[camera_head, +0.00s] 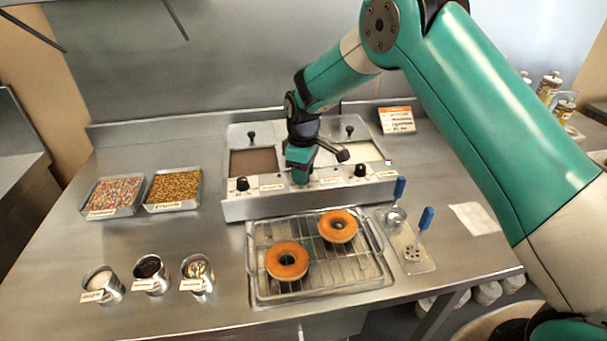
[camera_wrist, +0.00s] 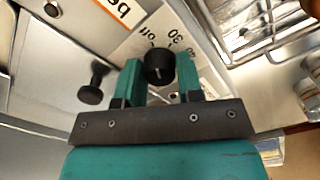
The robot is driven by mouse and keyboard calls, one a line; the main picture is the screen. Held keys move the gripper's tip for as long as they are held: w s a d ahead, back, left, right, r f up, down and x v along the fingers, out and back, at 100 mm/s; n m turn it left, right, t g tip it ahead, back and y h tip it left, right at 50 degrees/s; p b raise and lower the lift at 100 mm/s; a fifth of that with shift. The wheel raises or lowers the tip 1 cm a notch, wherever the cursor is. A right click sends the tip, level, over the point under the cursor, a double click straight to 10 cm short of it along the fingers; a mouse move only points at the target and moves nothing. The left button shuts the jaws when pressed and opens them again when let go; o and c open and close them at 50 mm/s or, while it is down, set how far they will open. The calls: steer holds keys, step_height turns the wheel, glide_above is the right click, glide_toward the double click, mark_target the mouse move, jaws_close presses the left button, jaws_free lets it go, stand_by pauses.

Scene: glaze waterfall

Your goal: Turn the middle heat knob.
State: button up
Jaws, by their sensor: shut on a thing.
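The middle heat knob (camera_wrist: 158,66) is black and round, on a pale dial plate with "off" and "30" printed on it. In the wrist view it sits between the two green fingers of my gripper (camera_wrist: 159,70), which are shut on it. In the head view my gripper (camera_head: 299,177) reaches down to the middle of the warmer's front panel (camera_head: 275,207) and hides this knob. The left knob (camera_head: 242,184) and the right knob (camera_head: 360,170) show on either side of it. The knob's exact setting is hard to read.
A wire rack tray (camera_head: 262,291) with two donuts stands close in front of the panel. Behind are a brown glaze well (camera_head: 254,162) and a white one (camera_head: 366,152), with black lid knobs. Blue-handled tools (camera_head: 424,220) stand right; topping trays (camera_head: 172,189) and cups lie left.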

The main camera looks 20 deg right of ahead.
steer(key=shift+n, duration=0.6)
steer(key=shift+r, duration=0.1)
steer(key=o, duration=0.9)
